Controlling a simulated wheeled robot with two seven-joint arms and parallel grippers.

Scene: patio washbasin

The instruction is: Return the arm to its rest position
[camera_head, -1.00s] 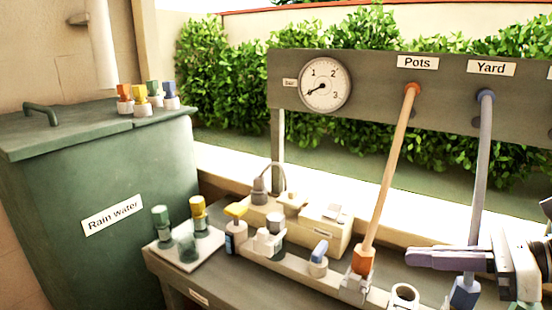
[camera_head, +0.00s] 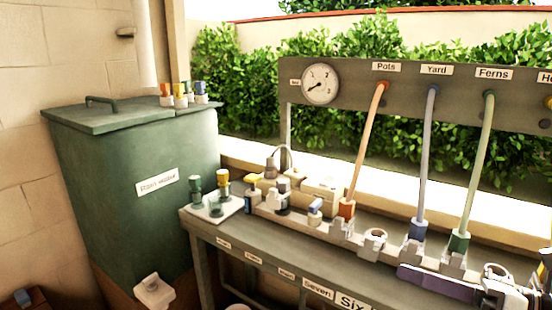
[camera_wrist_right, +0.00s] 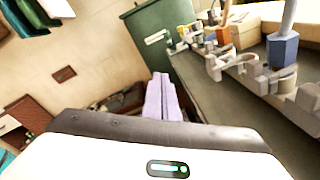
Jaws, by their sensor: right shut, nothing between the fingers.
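In the right wrist view the shut fingers (camera_wrist_right: 158,78) point up the picture, left of the bench, with floor and dark items beyond. The gripper looks clear of the hoses and fittings. Part of my right arm is cut off at the right edge. My left gripper does not show.
The bench (camera_head: 265,248) carries a rail of fittings and hose ends. Blue (camera_head: 418,229) and green (camera_head: 459,241) connectors stand close behind my right gripper. A green rain water tank (camera_head: 140,215) is at left. A pale fixture (camera_head: 154,291) shows low in front of it.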

